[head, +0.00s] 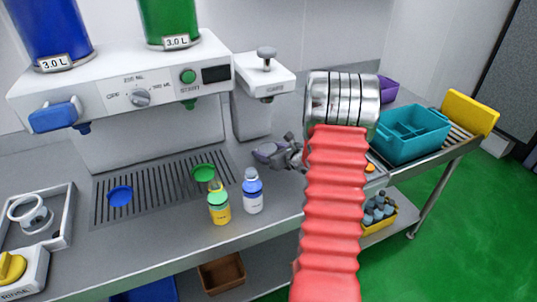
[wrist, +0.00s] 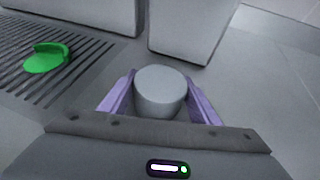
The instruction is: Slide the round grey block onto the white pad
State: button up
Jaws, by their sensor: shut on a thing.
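The round grey block (wrist: 160,88) is an upright, flat-topped cylinder in the wrist view, with the purple fingers of my gripper (wrist: 161,98) on either side of it. My gripper is shut on it, on the grey counter just in front of the machine's white base. In the head view my gripper (head: 272,154) is low over the counter, right of the drip grate; the block cannot be made out there. I cannot make out the white pad in either view; my red arm hides part of the counter's right side.
Left of my gripper stand a blue-and-white bottle (head: 252,191) and a yellow bottle with a green top (head: 218,203). A green disc (wrist: 45,58) lies on the drip grate (head: 150,190). The dispenser (head: 265,76) stands behind. A teal bin (head: 412,135) is at right.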

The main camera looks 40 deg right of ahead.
jog(key=shift+w+d+r, duration=0.25)
jog(key=shift+w+d, duration=0.1)
jog(key=shift+d, duration=0.15)
jog(key=shift+w+d+r, duration=0.15)
jog(key=shift+d, duration=0.1)
jog(key=shift+w, duration=0.1)
dwell(0.3)
jog(key=o, duration=0.9)
jog(key=shift+o, duration=1.4)
jog(key=shift+a, duration=0.1)
jog(key=shift+s, duration=0.6)
jog(key=shift+o, duration=0.5)
jog(key=v, duration=0.8)
jog(key=a+v, duration=0.1)
jog(key=v, duration=0.4)
jog(key=shift+s+f, duration=0.2)
jog(key=shift+f, duration=0.1)
